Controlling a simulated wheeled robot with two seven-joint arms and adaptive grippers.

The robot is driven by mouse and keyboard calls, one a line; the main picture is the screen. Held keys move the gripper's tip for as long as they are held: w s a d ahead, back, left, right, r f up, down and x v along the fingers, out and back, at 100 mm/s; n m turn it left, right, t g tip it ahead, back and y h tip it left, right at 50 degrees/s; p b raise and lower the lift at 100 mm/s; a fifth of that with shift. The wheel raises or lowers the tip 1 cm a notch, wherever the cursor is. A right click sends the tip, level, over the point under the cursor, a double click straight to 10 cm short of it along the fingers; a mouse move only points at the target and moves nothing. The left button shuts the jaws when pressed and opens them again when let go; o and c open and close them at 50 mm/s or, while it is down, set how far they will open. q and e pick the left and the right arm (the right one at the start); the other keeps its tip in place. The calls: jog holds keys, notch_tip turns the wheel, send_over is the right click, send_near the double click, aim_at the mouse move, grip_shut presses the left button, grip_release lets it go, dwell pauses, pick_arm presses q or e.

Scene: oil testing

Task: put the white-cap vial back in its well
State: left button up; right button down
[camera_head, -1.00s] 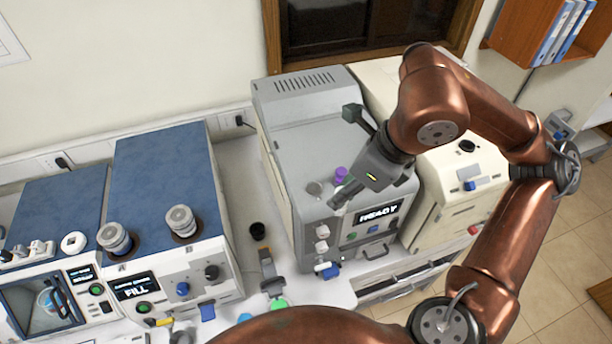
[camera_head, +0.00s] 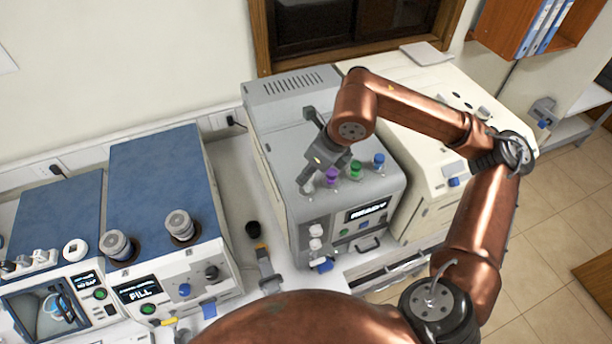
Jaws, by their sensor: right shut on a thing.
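My right gripper (camera_head: 308,183) is over the top of the grey machine (camera_head: 285,118), at the left end of a row of vials. It is shut on a small pale thing, taken to be the white-cap vial (camera_head: 306,187). The fingers hide most of it, and I cannot tell whether its lower end is in a well. To its right stand vials with a purple cap (camera_head: 331,175), a green cap (camera_head: 355,169) and a blue cap (camera_head: 379,160). My left gripper is not in view.
A blue-topped machine (camera_head: 155,175) with two round metal caps stands to the left. A cream machine (camera_head: 425,120) stands close on the right. A small black cup (camera_head: 252,229) and a grey tool (camera_head: 268,272) are on the white bench between the machines.

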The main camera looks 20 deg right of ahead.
jog(key=shift+w+f, duration=0.3)
jog(key=shift+f, duration=0.1)
jog(key=f, duration=0.2)
jog(key=f+p, duration=0.1)
jog(key=shift+w+f, duration=0.25)
jog(key=shift+f, duration=0.1)
jog(key=shift+f, duration=0.15)
jog(key=c, duration=1.7)
grip_release()
